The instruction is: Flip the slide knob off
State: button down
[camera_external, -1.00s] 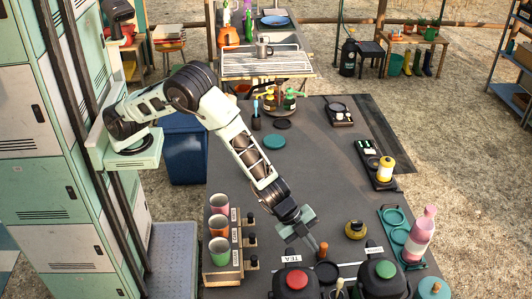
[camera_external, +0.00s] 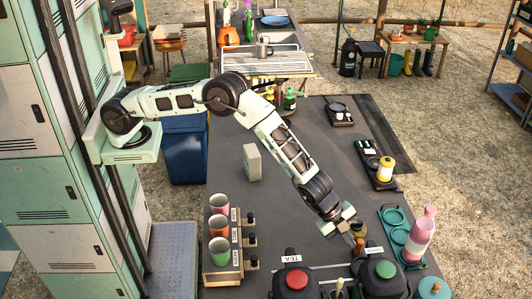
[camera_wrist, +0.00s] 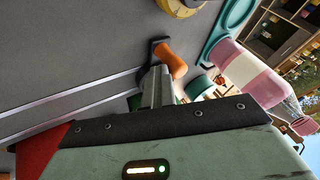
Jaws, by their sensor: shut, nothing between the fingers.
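The slide knob is a short orange-brown handle (camera_external: 360,246) on a dark base. It sits at the slotted metal rail on the grey counter, near the right-hand label. In the wrist view the orange knob (camera_wrist: 172,60) leans over the rail (camera_wrist: 70,112). My gripper (camera_external: 350,239) is shut with nothing between its fingers, just left of the knob. In the wrist view the fingertips (camera_wrist: 157,72) overlap the knob's left side and look to be against it; exact contact is hard to tell. A white label reading TEA (camera_external: 291,258) stands at the rail's left part.
A black container with a red button (camera_external: 297,279) and one with a green button (camera_external: 386,269) stand in front of the rail. A pink bottle (camera_external: 420,234) stands right. Cups (camera_external: 219,226) stand left.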

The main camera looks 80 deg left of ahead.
jog(key=shift+w+r, duration=0.1)
jog(key=shift+s+d+b, duration=0.1)
jog(key=shift+s+b, duration=0.2)
jog(key=shift+s, duration=0.15)
jog(key=s, duration=0.1)
jog(key=s+b, duration=0.1)
jog(key=shift+s+d+f, duration=0.2)
jog(key=shift+s+d, duration=0.1)
jog(key=shift+s, duration=0.1)
jog(key=b+v, duration=0.2)
jog(key=v, duration=0.8)
jog(key=shift+s, duration=0.25)
jog(key=shift+a+r, duration=0.15)
